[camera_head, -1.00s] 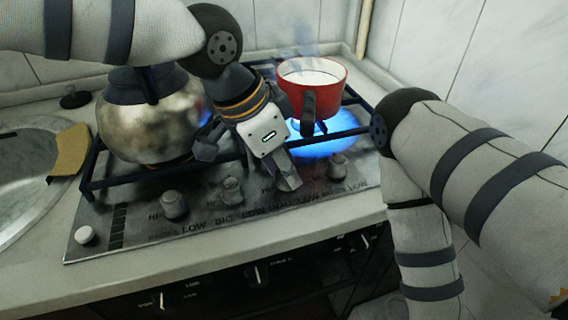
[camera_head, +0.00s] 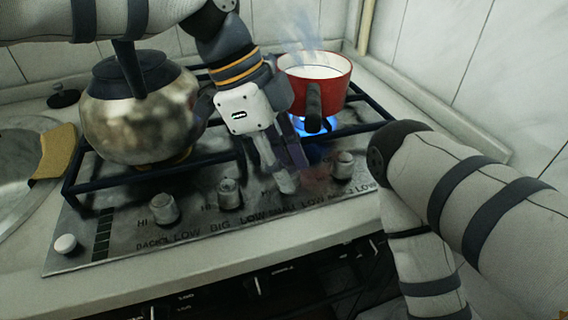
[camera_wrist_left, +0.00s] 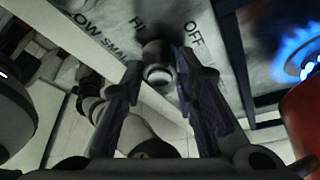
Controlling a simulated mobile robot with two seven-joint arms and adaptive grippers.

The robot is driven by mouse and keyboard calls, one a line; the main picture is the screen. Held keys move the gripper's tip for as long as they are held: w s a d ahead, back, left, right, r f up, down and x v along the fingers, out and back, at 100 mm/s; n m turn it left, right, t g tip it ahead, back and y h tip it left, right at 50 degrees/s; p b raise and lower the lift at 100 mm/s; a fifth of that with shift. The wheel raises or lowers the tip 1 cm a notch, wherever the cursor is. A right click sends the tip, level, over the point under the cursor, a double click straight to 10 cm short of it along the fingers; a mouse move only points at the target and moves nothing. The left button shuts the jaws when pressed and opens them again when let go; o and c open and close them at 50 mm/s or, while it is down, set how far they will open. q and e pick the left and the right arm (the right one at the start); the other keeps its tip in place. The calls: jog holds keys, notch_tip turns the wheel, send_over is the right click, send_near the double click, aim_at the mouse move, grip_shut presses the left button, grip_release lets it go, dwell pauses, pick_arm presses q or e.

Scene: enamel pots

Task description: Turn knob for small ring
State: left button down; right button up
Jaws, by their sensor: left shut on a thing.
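The metal knob beside the "SMALL" label (camera_head: 286,182) is third from the left on the stove's front panel. In the left wrist view the knob (camera_wrist_left: 157,62) sits between the two fingertips, with "HI", "OFF" and "LOW SMALL" printed around it. My left gripper (camera_head: 281,168) is shut on this knob from above; its fingers partly hide the knob in the head view. A blue flame (camera_head: 318,127) burns on the small ring under the red pot (camera_head: 325,88); it also shows in the left wrist view (camera_wrist_left: 298,52). My right gripper is out of view.
A steel kettle (camera_head: 140,115) stands on the left of the black grate (camera_head: 88,187). Other knobs sit at the left (camera_head: 164,208), left middle (camera_head: 230,194) and right (camera_head: 343,165). The pot's dark handle points forward, close to my left gripper. Steam rises from the pot.

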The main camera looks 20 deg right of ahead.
pick_arm(q)
jog(key=shift+w+m+g+y, duration=0.1)
jog(key=shift+m+g+y, duration=0.25)
jog(key=shift+m, duration=0.75)
jog(key=c, duration=1.3)
grip_release()
jog(key=v, duration=1.2)
jog(key=shift+o, duration=0.3)
